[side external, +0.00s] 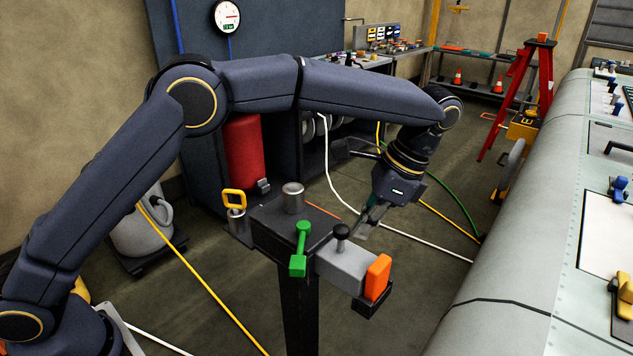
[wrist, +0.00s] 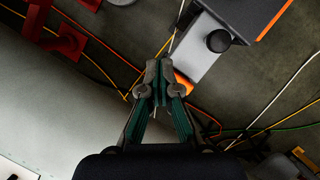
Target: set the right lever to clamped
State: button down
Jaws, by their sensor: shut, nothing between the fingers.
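A grey block (side external: 343,262) juts from a black stand (side external: 270,236) and carries a black knob (side external: 341,231). An orange lever piece (side external: 377,277) stands at the block's right end. A green lever (side external: 300,248) is upright on the stand's near side, left of the block. My gripper (side external: 362,232) is shut and empty, pointing down behind the block. In the wrist view, its closed tips (wrist: 160,68) are beside the grey block (wrist: 192,52), and the orange piece (wrist: 184,84) shows partly hidden by the right finger. I cannot tell whether they touch.
A yellow handle (side external: 234,198) and a metal cylinder (side external: 293,197) are on the stand's left and back. A large grey wing panel (side external: 520,240) lies at the right. Hoses cross the floor behind; a red ladder (side external: 525,90) stands farther back.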

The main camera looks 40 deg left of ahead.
aim_at(305, 266)
jog(key=s+a+f, duration=0.4)
jog(key=a+f, duration=0.2)
jog(key=f, duration=0.2)
jog(key=shift+s+f, duration=0.3)
jog(key=shift+f, duration=0.1)
jog(key=shift+s+a, duration=0.15)
jog(key=shift+s+a+m, duration=0.5)
jog(key=shift+s+m, duration=0.1)
jog(key=shift+m, duration=0.2)
jog(key=s+a+m+t, duration=0.2)
jog(key=a+m+t, duration=0.3)
jog(key=a+m, duration=0.7)
jog(key=shift+s+a, duration=0.4)
jog(key=shift+a, duration=0.2)
jog(key=shift+a, duration=0.25)
